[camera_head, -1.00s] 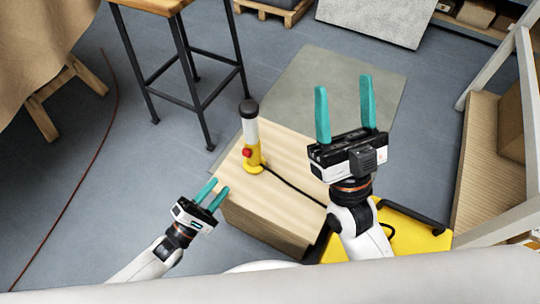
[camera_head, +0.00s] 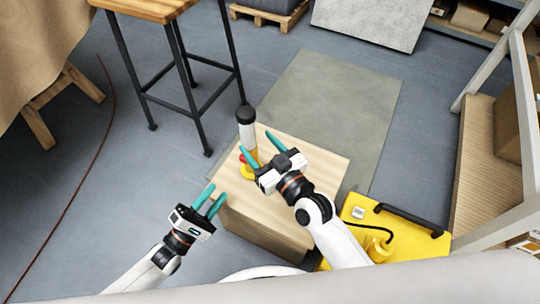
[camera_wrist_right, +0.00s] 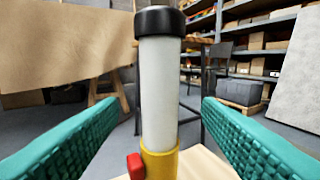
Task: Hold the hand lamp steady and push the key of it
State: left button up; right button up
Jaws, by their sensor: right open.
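The hand lamp (camera_head: 246,130) stands upright on the wooden box (camera_head: 310,172). It has a black cap, a white tube, a yellow base and a red key (camera_head: 241,158). In the right wrist view the lamp (camera_wrist_right: 158,90) stands between the teal fingers, with clear gaps on both sides, and its red key (camera_wrist_right: 135,166) shows at the lower left. My right gripper (camera_head: 262,146) is open, its fingers reaching toward the lamp from the right. My left gripper (camera_head: 212,200) is open and empty at the box's near left edge. The lamp's lower base is partly hidden by my right gripper.
A yellow case (camera_head: 405,232) with a black handle and a cable stands right of the box. A stool (camera_head: 165,12) with dark legs stands behind left. A white-framed rack (camera_head: 490,140) is at the right. The floor left of the box is mostly clear.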

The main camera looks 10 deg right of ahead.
aim_at(244, 127)
jog(key=x, duration=0.7)
jog(key=shift+w+a, duration=0.1)
jog(key=shift+w, duration=0.1)
jog(key=shift+c, duration=0.2)
jog(key=c, duration=1.2)
pick_arm(q)
grip_shut()
dwell(0.5)
